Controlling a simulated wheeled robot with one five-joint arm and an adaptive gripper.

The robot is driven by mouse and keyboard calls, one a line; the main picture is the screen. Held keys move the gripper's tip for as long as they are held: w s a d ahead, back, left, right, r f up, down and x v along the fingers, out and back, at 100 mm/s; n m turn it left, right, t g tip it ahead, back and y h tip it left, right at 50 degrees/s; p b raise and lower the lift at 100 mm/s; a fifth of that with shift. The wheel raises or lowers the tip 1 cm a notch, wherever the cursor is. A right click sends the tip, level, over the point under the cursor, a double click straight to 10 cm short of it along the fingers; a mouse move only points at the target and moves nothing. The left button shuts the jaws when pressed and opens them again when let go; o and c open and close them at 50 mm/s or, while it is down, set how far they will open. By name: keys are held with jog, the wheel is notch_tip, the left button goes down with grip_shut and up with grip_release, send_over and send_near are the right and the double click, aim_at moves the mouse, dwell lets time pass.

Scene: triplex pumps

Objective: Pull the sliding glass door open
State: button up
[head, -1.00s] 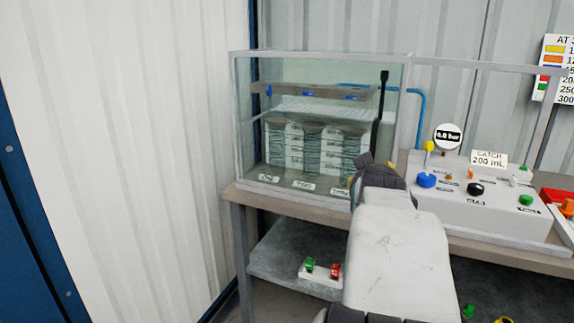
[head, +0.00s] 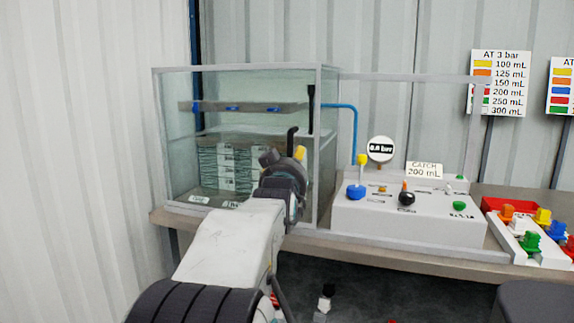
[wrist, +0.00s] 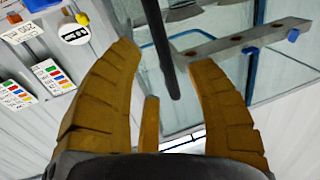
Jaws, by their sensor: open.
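The glass cabinet (head: 322,160) stands on the bench at left centre in the head view. A dark upright bar (head: 311,105), which looks like the door handle, shows at its right front. The glass door's edges are hard to make out, so I cannot tell how far it is open. My gripper (head: 287,157) is in front of the cabinet's lower right part, partly hidden by my own wrist. In the wrist view my gripper (wrist: 161,60) is open with its brown fingers apart. A black bar (wrist: 158,40) runs between the fingertips in the picture; contact is not visible.
A white control panel (head: 400,222) with coloured knobs and a gauge (head: 380,149) stands right of the cabinet. A red and white tray (head: 500,207) with coloured parts is at far right. A blue pipe (head: 355,125) leaves the cabinet. A ribbed wall (head: 75,160) closes off the left.

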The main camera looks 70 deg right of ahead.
jog(key=shift+x, duration=2.55)
jog(key=shift+o, duration=0.4)
grip_shut()
